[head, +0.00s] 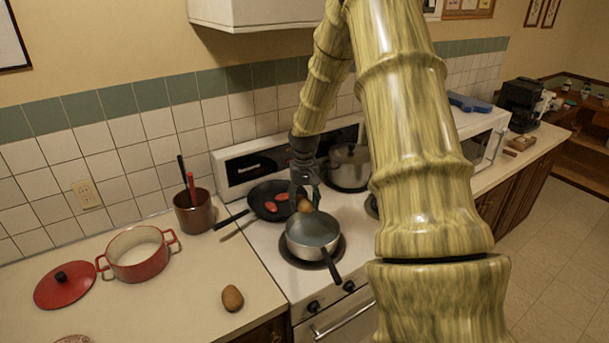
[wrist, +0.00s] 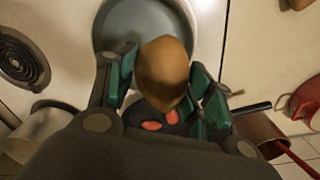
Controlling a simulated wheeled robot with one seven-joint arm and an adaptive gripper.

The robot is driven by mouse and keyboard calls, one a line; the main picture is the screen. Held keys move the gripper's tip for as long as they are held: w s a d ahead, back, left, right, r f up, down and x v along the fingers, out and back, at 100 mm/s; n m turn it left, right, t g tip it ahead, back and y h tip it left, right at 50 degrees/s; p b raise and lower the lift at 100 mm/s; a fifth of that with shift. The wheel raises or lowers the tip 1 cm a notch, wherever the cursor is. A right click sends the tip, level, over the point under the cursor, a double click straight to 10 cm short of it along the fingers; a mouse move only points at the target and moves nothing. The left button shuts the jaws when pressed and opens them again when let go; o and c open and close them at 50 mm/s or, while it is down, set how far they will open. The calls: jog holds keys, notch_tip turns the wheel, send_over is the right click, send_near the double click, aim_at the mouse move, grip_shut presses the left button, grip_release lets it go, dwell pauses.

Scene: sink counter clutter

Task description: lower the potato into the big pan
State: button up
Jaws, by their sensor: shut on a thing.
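My gripper (head: 304,192) is shut on a brown potato (head: 305,206). In the wrist view the potato (wrist: 163,72) sits between the green fingers. A grey saucepan (head: 313,232) with a dark handle stands on the front burner. The potato appears above its back rim; the exact height is hard to tell. The saucepan (wrist: 150,18) shows beyond the potato in the wrist view, and its inside looks empty where visible. A black frying pan (head: 262,195) with red pieces lies behind, left of my gripper. I cannot tell for certain which one is the big pan.
A lidded metal pot (head: 349,168) stands on the back right of the stove (head: 262,240). On the left counter are a utensil crock (head: 194,212), a red pot (head: 140,258), its red lid (head: 65,284) and another potato (head: 232,298). My arm hides part of the stove's right side.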

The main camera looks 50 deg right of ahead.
jog(key=shift+f+b, duration=1.9)
jog(key=shift+f, duration=2.75)
jog(key=shift+f+b, duration=0.45)
jog(key=shift+f, duration=0.45)
jog(key=shift+c, duration=0.8)
jog(key=o, duration=1.3)
jog(key=shift+r, duration=0.15)
notch_tip(320, 180, up, 12)
jog(key=shift+f, duration=0.15)
